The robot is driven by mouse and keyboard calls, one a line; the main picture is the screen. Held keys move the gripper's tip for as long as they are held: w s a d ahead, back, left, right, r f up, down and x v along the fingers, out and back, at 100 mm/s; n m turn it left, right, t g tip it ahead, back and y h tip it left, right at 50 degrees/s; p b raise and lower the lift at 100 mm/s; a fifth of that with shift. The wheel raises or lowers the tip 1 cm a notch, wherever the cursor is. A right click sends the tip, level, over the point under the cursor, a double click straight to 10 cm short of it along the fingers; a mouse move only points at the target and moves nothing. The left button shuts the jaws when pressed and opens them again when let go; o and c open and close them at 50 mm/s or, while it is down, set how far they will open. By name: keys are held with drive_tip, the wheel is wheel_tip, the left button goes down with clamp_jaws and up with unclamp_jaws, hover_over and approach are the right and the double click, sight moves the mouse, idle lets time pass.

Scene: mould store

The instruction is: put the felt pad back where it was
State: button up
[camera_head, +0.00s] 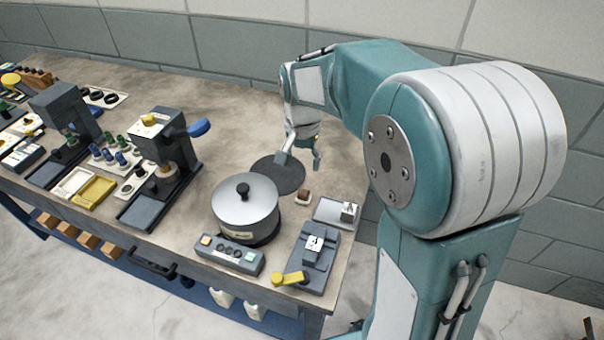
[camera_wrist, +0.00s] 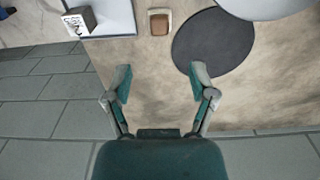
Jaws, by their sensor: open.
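My gripper (camera_head: 300,161) is open and empty, pointing down above the far right part of the bench. In the wrist view its two fingers (camera_wrist: 160,72) are spread wide with only bare bench top between their tips. A flat, round, dark grey pad (camera_head: 277,174) lies on the bench, and one finger overlaps its edge in the wrist view (camera_wrist: 212,42). A small brown block with a pale rim (camera_head: 303,197) lies near it and shows ahead of the fingers in the wrist view (camera_wrist: 159,22). I cannot tell for certain which of these is the felt pad.
A shallow tray (camera_head: 328,212) with a small labelled grey block (camera_head: 349,212) stands near the bench's right edge. A lidded metal pot (camera_head: 245,208), a button box (camera_head: 229,254) and a yellow-handled fixture (camera_head: 310,262) stand in front.

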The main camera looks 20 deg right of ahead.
drive_tip(key=s+r+n+t, duration=0.2)
drive_tip(key=s+r+n, duration=0.1)
drive_tip(key=s, duration=0.7)
drive_tip(key=s+r+n+t, duration=0.3)
drive_tip(key=s+r+n, duration=0.1)
drive_tip(key=s, duration=0.6)
drive_tip(key=shift+s+r, duration=0.3)
drive_tip(key=shift+r, duration=0.1)
drive_tip(key=shift+d, duration=0.1)
